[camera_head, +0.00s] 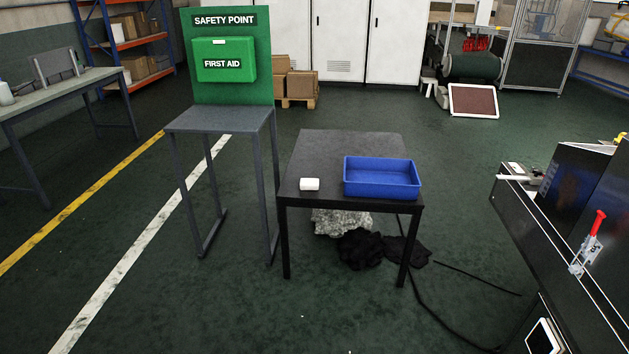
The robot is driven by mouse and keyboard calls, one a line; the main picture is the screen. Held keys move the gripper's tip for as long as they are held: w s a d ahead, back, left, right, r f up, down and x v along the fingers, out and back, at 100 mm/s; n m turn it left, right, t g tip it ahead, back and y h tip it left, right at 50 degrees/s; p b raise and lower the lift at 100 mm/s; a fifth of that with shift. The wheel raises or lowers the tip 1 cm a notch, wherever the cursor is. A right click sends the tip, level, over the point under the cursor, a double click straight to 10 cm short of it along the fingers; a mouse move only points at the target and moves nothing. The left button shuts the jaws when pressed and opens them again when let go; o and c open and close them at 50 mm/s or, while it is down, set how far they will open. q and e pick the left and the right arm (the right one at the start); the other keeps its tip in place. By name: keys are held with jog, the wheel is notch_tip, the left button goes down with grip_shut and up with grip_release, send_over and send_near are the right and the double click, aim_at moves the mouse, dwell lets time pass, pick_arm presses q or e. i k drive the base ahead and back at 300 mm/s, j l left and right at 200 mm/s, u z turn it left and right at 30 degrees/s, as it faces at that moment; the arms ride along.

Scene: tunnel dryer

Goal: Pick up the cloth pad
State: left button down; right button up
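A small white pad (309,184), which looks like the cloth pad, lies on the front left part of a low black table (316,153). It is to the left of a blue bin and apart from it. Nothing covers the pad. Neither of my grippers shows in the head view, so I cannot see whether they are open or shut.
The blue bin (382,180) stands on the table's right side. A grey safety stand (222,119) with a first aid box is on the left. Dark cloth (362,249) and cables lie on the floor. A dark machine (566,230) fills the right side.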

aim_at(305, 183)
jog(key=i+l, duration=0.2)
jog(key=i, duration=0.35)
jog(key=i+l+z, duration=0.1)
jog(key=i, duration=0.45)
jog(key=i+l, duration=0.2)
jog(key=i, duration=0.35)
jog(key=i+j, duration=0.25)
jog(key=j, duration=0.15)
jog(key=i+j+z, duration=0.1)
jog(key=i+j, duration=0.45)
jog(key=j, duration=0.25)
jog(key=z, duration=0.05)
